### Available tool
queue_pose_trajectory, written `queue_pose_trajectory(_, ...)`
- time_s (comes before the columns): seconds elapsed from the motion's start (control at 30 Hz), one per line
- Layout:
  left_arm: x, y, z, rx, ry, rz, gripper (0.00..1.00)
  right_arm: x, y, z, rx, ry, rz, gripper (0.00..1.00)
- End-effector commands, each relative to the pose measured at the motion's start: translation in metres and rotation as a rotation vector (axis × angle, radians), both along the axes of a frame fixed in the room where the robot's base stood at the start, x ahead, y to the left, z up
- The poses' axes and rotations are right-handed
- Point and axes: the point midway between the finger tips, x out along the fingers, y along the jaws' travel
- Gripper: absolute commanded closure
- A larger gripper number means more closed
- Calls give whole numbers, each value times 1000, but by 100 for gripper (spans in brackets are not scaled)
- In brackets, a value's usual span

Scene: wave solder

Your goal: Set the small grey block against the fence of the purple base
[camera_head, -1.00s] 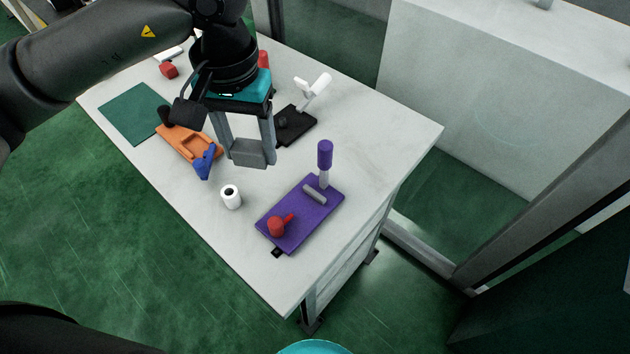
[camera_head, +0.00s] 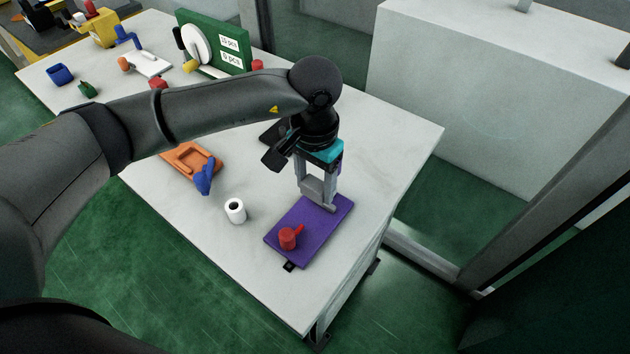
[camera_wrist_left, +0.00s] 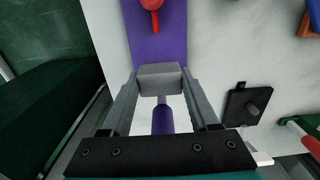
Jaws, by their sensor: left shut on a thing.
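The small grey block (camera_head: 313,188) is held between the fingers of my left gripper (camera_head: 318,198), over the far part of the purple base (camera_head: 312,225). In the left wrist view the grey block (camera_wrist_left: 160,77) sits between both fingertips, in front of the purple base (camera_wrist_left: 158,46). I cannot tell whether the block touches the base. The base's grey fence is hidden or hard to separate from the block and fingers. A red knob with a lever (camera_head: 289,238) stands on the near part of the base. My right gripper is not in view.
A white cylinder (camera_head: 235,211) stands left of the base. An orange fixture with a blue part (camera_head: 204,178) lies farther left. The table's right edge is close to the base.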

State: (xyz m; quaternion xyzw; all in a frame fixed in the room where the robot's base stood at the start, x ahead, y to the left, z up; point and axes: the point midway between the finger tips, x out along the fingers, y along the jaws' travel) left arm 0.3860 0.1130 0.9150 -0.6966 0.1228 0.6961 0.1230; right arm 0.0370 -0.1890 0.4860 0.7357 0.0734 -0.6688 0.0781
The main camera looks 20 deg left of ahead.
Motion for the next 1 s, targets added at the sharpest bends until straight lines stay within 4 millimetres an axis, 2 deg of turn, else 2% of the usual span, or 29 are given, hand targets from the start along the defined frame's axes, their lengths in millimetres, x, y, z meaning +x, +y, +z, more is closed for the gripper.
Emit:
queue_pose_trajectory(0.6,0,0,-55,-1,1,1,100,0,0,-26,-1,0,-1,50)
queue_pose_trajectory(1.0,0,0,-58,-1,0,0,100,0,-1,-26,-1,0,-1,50)
